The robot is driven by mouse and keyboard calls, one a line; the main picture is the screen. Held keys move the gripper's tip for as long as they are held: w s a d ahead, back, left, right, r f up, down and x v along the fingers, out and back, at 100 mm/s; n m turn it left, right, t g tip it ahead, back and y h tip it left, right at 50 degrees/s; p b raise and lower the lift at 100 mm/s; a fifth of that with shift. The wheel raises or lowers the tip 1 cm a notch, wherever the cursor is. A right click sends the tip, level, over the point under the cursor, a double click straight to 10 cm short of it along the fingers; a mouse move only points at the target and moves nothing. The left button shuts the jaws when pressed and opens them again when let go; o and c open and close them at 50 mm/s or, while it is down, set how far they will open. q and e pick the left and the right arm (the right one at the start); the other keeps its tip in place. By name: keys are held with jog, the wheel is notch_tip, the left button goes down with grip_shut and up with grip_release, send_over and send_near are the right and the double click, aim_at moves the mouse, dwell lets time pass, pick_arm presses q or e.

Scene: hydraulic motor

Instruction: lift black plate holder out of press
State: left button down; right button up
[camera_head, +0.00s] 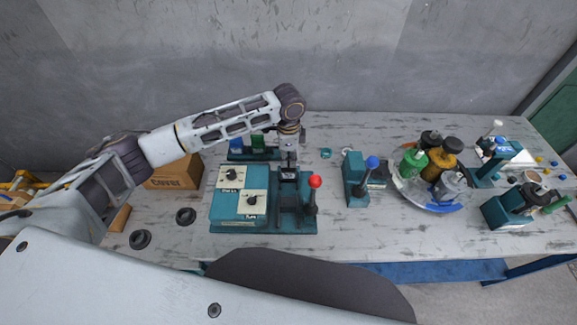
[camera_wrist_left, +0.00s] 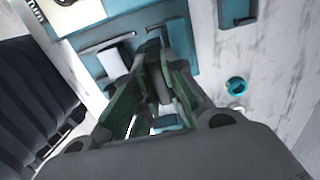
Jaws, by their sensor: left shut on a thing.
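The press has a teal base (camera_head: 296,227) with dark parts on it and a red-knobbed lever (camera_head: 315,183) at its right. My left gripper (camera_head: 288,166) points straight down at the back of the press. It is shut on a small dark piece at the press, which looks like the black plate holder (camera_head: 289,176). The fingers and the small scale hide most of the holder. In the left wrist view, the left gripper (camera_wrist_left: 158,88) has its green-padded fingers close around a dark piece over the teal press. I cannot tell whether the holder is clear of the press. My right gripper is not in view.
A teal control box (camera_head: 240,198) with two dials adjoins the press at left. A blue-knobbed press (camera_head: 356,180) stands to the right, then a round tray (camera_head: 398,184) with bottles. A cardboard box (camera_head: 172,174) is behind at left. The table's front middle is clear.

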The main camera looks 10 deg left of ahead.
pick_arm(q)
jog(key=shift+r, duration=1.25)
